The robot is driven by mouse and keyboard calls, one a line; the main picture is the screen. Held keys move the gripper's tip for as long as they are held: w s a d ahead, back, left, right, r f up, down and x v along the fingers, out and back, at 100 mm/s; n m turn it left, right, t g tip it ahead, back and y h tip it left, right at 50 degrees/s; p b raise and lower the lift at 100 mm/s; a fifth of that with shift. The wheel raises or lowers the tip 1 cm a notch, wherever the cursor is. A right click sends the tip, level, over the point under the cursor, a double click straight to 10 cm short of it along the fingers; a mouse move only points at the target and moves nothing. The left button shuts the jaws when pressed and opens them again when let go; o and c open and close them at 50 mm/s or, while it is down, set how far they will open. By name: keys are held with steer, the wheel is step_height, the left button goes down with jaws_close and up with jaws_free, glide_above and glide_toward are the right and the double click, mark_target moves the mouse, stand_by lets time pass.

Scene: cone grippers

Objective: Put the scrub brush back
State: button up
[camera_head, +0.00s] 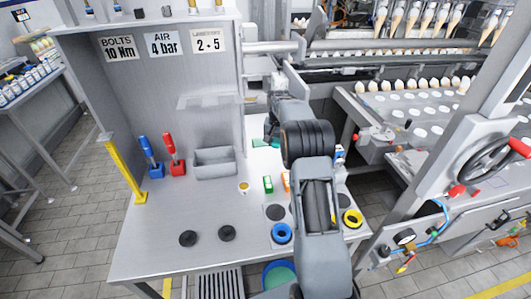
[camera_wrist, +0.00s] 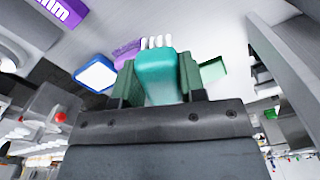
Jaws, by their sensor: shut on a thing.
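The scrub brush (camera_wrist: 157,88) shows in the wrist view as a rounded teal body with white bristles at its far end. My gripper (camera_wrist: 159,72) is shut on it, with a dark green finger on either side. In the head view my arm covers most of the gripper area, and I cannot make out the brush clearly there. A flat green patch (camera_wrist: 213,70) lies on the pale surface to the right of the fingers in the wrist view. A small green patch (camera_head: 259,143) also shows on the bench beside my arm; I cannot tell if they are the same.
The steel bench (camera_head: 170,215) has clear room at its front left. A grey bin (camera_head: 214,163), a blue cup (camera_head: 282,233), a yellow ring (camera_head: 352,217) and blue and red levers (camera_head: 173,155) stand on it. A blue-edged white thing (camera_wrist: 96,73) lies left of the brush.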

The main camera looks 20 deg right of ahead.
steer(key=p, duration=0.1)
glide_above(266, 162)
step_height(266, 162, down, 5)
steer(key=shift+s+d, duration=0.15)
steer(key=f, duration=0.1)
steer(key=f+p, duration=0.1)
steer(key=f, duration=0.1)
steer(key=shift+w+a+p, duration=0.2)
steer(key=shift+p, duration=0.1)
steer(key=shift+f, duration=0.35)
steer(key=shift+f, duration=0.2)
steer(key=o, duration=0.9)
